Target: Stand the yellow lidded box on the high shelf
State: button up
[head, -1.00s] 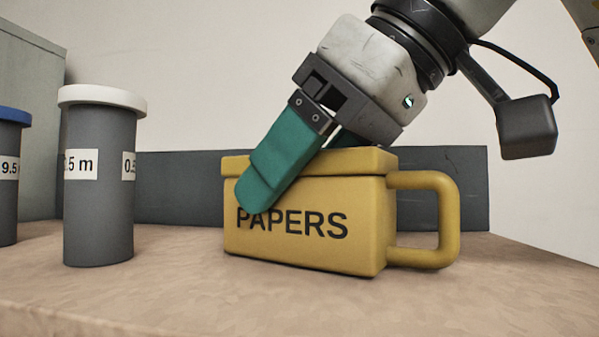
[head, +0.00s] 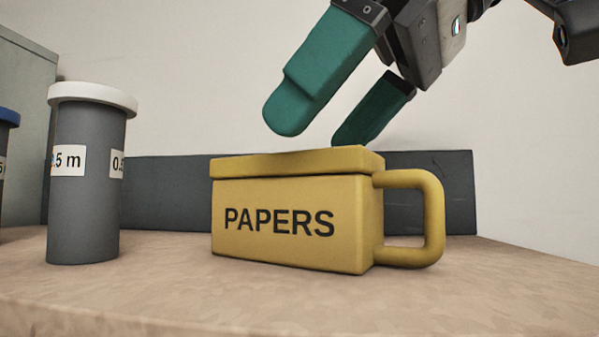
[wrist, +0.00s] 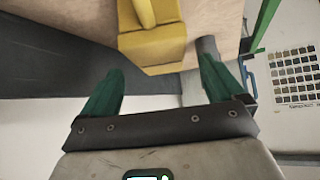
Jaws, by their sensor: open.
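The yellow lidded box (head: 285,222), marked PAPERS, stands upright on a tan wooden surface (head: 300,300) in the head view. Its lid is on and its loop handle (head: 435,220) points right. The box also shows at the top of the wrist view (wrist: 155,48). My gripper (head: 322,130) is above the box, clear of the lid, with its green fingers apart and nothing between them. In the wrist view my open gripper (wrist: 162,78) shows an empty gap between the fingertips.
A grey canister with a white lid (head: 85,180) stands left of the box. A blue-lidded canister (head: 6,150) is cut off at the left edge. A low dark panel (head: 165,195) runs behind the box. The surface in front is clear.

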jog(key=b+v, duration=0.1)
jog(key=v, duration=0.5)
jog(key=shift+s, duration=0.1)
dwell(0.5)
